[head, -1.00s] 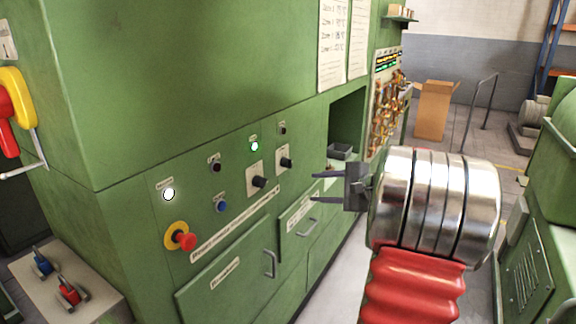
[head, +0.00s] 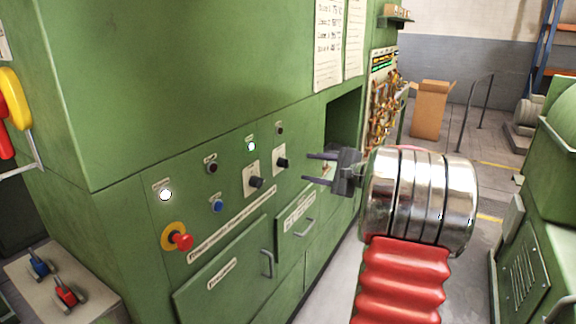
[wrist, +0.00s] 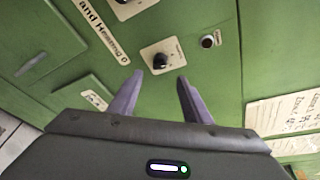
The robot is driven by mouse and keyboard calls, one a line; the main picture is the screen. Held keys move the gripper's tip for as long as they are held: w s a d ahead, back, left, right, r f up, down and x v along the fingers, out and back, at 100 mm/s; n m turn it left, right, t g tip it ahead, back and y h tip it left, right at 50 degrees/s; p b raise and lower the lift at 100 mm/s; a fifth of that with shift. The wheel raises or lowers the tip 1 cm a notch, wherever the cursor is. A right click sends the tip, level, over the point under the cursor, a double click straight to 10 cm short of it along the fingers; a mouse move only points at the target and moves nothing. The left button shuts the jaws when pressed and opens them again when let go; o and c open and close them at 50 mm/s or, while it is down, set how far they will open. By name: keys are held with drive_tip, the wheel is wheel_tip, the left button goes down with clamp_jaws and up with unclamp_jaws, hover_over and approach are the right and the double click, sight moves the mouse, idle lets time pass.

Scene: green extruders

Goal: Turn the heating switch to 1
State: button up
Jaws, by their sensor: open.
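Two black rotary switches on pale plates sit on the green machine's panel: a left one (head: 256,182) and a right one (head: 282,163). Which is the heating switch I cannot read for sure. My gripper (head: 308,168) is open and empty, to the right of the right switch and apart from it. In the wrist view the right switch (wrist: 160,60) lies just beyond and between the fingertips (wrist: 160,76). Its knob position is too small to read. A label ending in "and Heating" (wrist: 103,30) is partly cut off there.
A red emergency stop on yellow (head: 178,241), a blue button (head: 217,205), a white lamp (head: 165,194) and a green lamp (head: 251,146) share the panel. Door handles (head: 267,262) stick out below. A recess (head: 344,118) opens to the right. Aisle floor lies beneath my arm.

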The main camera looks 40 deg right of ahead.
sight(288, 163)
drive_tip(key=x, duration=1)
drive_tip(key=shift+w+f, duration=0.15)
drive_tip(key=shift+w, duration=0.1)
drive_tip(key=c, duration=1)
drive_tip(key=shift+m+g, duration=0.3)
drive_tip(key=shift+m, duration=0.1)
drive_tip(key=m+g+y, duration=0.1)
drive_tip(key=m, duration=0.2)
drive_tip(key=shift+d+m+y, duration=0.15)
drive_tip(key=shift+m+y, duration=0.25)
drive_tip(key=m+y, duration=0.1)
drive_tip(key=m, duration=0.1)
drive_tip(key=m+y, duration=0.1)
drive_tip(key=m, duration=0.1)
drive_tip(key=shift+w+d+g, duration=0.1)
drive_tip(key=shift+d+g, duration=0.1)
drive_tip(key=shift+g, duration=0.2)
